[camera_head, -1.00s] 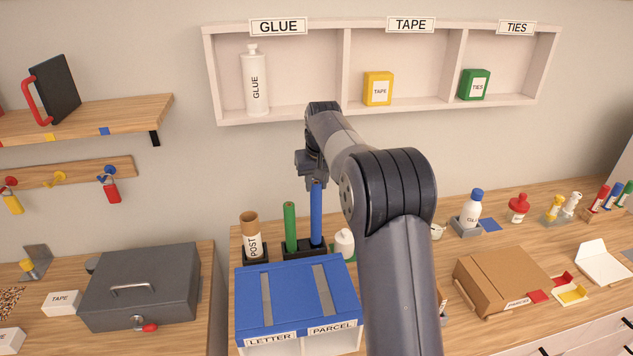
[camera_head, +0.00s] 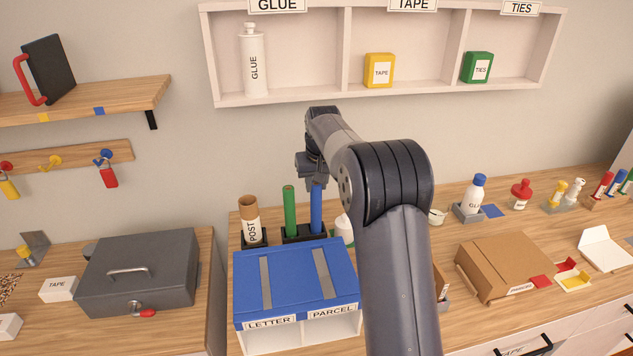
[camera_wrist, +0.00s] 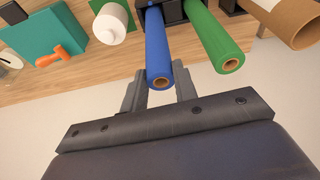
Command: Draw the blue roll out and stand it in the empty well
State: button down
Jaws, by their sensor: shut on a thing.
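My gripper (camera_head: 315,176) is shut on the upper part of the blue roll (camera_head: 316,210). In the wrist view my gripper (camera_wrist: 160,82) has a finger on each side of the blue roll (camera_wrist: 157,42), whose hollow end faces the camera. The roll stands upright, with its lower end in a black holder (camera_head: 305,234). The green roll (camera_head: 289,208) stands upright beside it on the left, in the same holder; it also shows in the wrist view (camera_wrist: 215,38). I cannot make out an empty well.
A brown POST tube (camera_head: 251,221) stands left of the rolls. The blue-topped letter box (camera_head: 293,280) is in front of the holder. A white bottle (camera_wrist: 112,22) is close to the blue roll. A wall shelf (camera_head: 345,60) hangs above.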

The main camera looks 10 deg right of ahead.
dwell(0.5)
jog(key=c, duration=1)
grip_release()
jog(key=shift+c, duration=0.2)
jog(key=shift+o, duration=0.5)
jog(key=o, duration=0.3)
notch_tip(320, 180, up, 8)
jog(key=p, duration=0.7)
jog(key=shift+r, duration=0.1)
jog(key=shift+f, duration=0.2)
